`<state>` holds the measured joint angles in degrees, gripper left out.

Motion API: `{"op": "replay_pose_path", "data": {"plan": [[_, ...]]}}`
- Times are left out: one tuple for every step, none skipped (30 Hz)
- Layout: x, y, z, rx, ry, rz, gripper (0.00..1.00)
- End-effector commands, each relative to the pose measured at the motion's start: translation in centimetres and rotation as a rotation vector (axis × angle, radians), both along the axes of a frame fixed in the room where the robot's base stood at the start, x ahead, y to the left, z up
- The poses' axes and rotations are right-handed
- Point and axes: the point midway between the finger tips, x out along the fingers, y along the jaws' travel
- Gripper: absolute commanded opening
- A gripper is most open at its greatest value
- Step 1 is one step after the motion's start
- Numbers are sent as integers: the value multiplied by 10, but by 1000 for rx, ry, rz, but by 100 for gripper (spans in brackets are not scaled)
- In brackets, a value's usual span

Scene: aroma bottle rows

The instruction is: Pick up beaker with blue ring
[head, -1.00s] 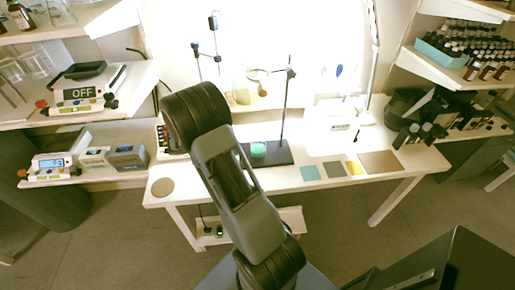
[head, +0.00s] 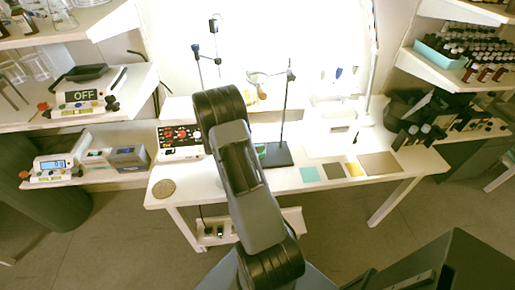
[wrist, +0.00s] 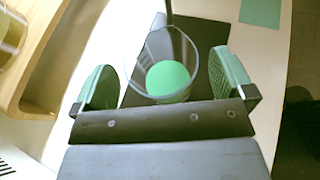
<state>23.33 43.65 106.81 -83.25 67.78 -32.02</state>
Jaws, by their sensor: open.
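A clear glass beaker (wrist: 150,72) with green at its bottom is in the wrist view, over the dark stand base (wrist: 207,38). I cannot make out a blue ring on it. My gripper (wrist: 166,80) is open, with one green-padded finger to the left of the beaker and one to the right. The beaker's near side is partly hidden by my gripper's body. I cannot tell whether the fingers touch the glass. In the head view only a sliver of the green beaker (head: 261,151) shows beside my arm, which hides my gripper.
The stand's upright rod (head: 284,108) rises close behind the beaker. A wooden-edged raised shelf (wrist: 50,60) is at left in the wrist view. Flat coloured squares (head: 310,174) lie at right on the table (head: 230,184).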

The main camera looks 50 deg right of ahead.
Motion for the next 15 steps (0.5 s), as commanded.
{"op": "replay_pose_path", "data": {"plan": [[-2,-7,-1,0,1,-4,100],[-3,-10,-3,0,0,-3,100],[-4,-13,-5,-1,1,-2,100],[-5,-15,-6,0,1,-2,100],[-6,-17,-7,0,1,-2,100],[-6,-19,-8,1,0,-1,100],[-6,-20,-8,1,0,-1,100],[-6,-20,-8,0,0,0,100],[-6,-21,-8,0,0,1,100],[-6,-21,-9,0,0,1,100],[-6,-21,-9,0,0,1,100],[-6,-21,-9,0,0,1,100],[-6,-20,-9,0,0,1,100],[-6,-20,-9,0,0,1,100],[-6,-20,-8,0,0,1,99]]}}
